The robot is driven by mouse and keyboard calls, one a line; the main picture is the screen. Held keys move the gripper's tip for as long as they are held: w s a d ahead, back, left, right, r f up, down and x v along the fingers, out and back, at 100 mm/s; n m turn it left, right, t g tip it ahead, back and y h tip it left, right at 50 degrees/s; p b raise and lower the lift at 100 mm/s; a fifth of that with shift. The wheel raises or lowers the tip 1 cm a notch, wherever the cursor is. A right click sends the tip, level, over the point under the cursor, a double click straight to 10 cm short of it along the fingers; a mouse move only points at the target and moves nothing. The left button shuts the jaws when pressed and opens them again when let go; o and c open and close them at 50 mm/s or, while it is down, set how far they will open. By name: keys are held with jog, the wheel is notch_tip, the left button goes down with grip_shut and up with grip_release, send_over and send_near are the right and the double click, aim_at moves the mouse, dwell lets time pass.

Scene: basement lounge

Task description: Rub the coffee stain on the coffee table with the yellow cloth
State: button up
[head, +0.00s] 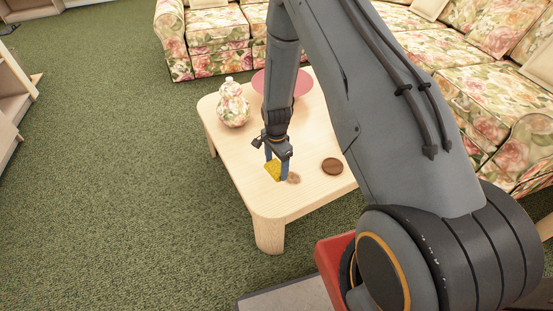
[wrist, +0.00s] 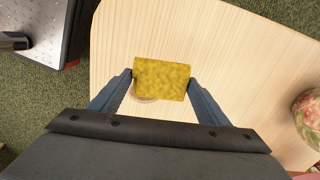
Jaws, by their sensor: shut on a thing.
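The yellow cloth (head: 273,170) is a small folded block low over the light wood coffee table (head: 247,187). My gripper (head: 276,168) points down and is shut on the cloth; in the wrist view the cloth (wrist: 162,79) sits between the two blue fingertips. The coffee stain (head: 293,178) is a faint brown mark on the tabletop, just right of the cloth. In the wrist view, part of the stain (wrist: 146,99) shows beside the cloth's lower edge. I cannot tell whether the cloth touches the table, or whether it covers some of the stain.
A round dark brown coaster (head: 332,166) lies right of the stain. A floral vase (head: 233,104) and a pink round thing (head: 268,82) stand farther back on the table. A floral sofa (head: 480,80) lies behind. Green carpet (head: 120,170) is clear at left.

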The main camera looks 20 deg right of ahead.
jog(key=shift+r+p, duration=0.75)
jog(key=shift+r, duration=0.75)
